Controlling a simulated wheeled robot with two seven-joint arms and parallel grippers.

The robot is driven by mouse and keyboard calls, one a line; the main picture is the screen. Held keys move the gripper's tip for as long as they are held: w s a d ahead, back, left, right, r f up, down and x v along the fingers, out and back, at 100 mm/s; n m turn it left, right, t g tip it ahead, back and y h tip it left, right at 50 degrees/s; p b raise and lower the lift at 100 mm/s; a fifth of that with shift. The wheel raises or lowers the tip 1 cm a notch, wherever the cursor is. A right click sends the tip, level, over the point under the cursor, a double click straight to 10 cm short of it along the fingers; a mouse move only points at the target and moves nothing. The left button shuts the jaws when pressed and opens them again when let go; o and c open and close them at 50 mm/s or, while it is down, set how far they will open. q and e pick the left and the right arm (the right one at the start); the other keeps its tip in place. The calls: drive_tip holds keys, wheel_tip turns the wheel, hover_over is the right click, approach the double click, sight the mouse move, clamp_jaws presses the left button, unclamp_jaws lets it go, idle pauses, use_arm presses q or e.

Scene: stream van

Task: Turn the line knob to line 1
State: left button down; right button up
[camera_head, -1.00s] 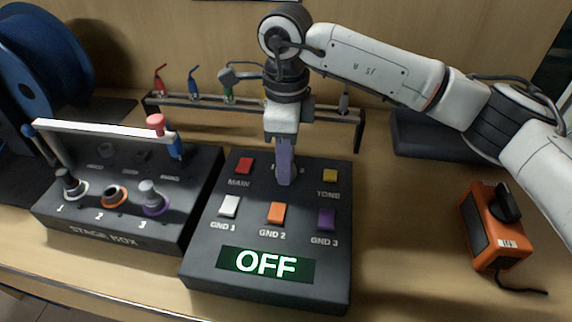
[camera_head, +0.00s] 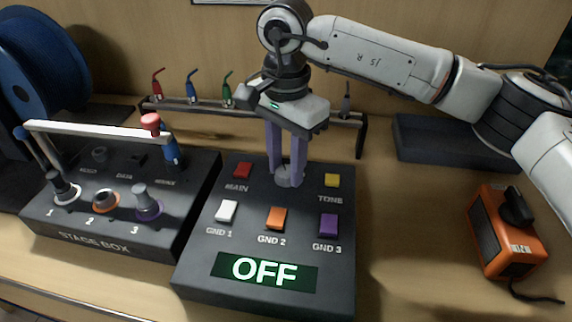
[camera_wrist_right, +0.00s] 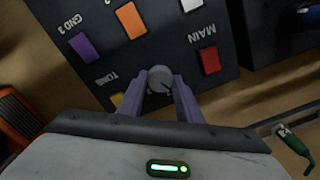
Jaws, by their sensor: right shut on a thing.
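The line knob (camera_head: 289,176) is a round grey knob at the back middle of the dark control box (camera_head: 194,262), between the red MAIN button and the yellow TONE button. My right gripper (camera_head: 287,172) reaches down from above with its purple fingers on either side of the knob, shut on it. In the right wrist view the knob (camera_wrist_right: 159,79) sits between the two fingertips (camera_wrist_right: 159,84), with a dark pointer line on its face. The line markings around it are mostly hidden. The display (camera_head: 265,272) reads OFF. My left gripper is not in view.
White, orange and purple GND buttons are in front of the knob. The stage box (camera_head: 104,243) with a white handle stands at left. A rack (camera_head: 212,110) of coloured plugs is behind. An orange device (camera_head: 507,232) lies right; table between is clear.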

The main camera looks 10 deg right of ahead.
sight(286, 171)
drive_tip(key=n, duration=0.6)
drive_tip(key=shift+r+n, duration=0.1)
drive_tip(key=shift+n, duration=0.2)
idle(0.4)
drive_tip(key=o, duration=1)
drive_tip(key=shift+o, duration=0.2)
wheel_tip(286, 171, up, 10)
drive_tip(key=shift+r, duration=0.15)
